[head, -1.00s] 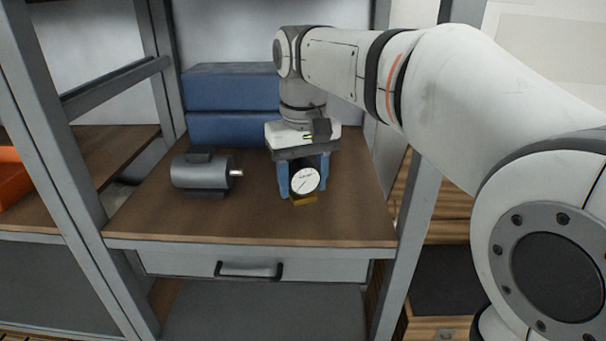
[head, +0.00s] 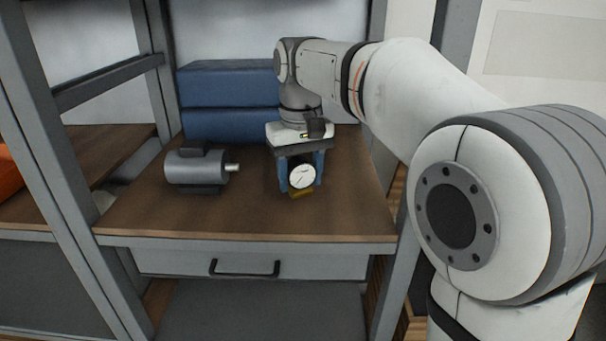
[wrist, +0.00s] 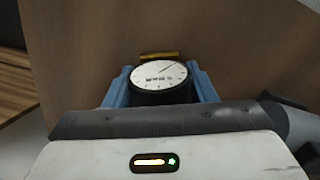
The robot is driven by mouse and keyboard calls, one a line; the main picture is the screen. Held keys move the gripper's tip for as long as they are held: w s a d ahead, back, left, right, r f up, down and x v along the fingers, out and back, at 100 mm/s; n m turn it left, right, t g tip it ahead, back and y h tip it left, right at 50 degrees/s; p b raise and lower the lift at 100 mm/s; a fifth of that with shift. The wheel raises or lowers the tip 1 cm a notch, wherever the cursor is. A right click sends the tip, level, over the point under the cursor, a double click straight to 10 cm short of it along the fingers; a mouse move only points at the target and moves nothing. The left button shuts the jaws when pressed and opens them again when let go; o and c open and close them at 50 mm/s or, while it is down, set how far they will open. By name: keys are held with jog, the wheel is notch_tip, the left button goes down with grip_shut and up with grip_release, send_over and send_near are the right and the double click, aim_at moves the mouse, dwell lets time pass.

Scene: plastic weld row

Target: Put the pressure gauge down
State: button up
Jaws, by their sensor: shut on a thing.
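The pressure gauge (head: 302,177) has a round white dial, a dark body and a brass fitting at its lower end. My gripper (head: 302,182) points down over the right part of the wooden bench top (head: 240,217), with its blue fingers shut on the gauge, one on each side. In the wrist view the gauge (wrist: 160,76) sits between the blue fingers with its dial in view and the brass end beyond it. The brass end is at or just above the wood; I cannot tell whether it touches. The gauge's back is hidden.
A grey motor (head: 196,167) with a short shaft lies left of the gripper. Blue boxes (head: 228,86) are stacked at the back. Grey frame posts stand at both sides, and a drawer (head: 250,263) is under the front edge. Bare wood lies in front of the gauge.

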aim_at(300, 160)
jog(key=o, duration=1.1)
notch_tip(300, 160, up, 8)
jog(key=p, duration=0.3)
jog(key=shift+f, duration=0.1)
jog(key=shift+f, duration=0.1)
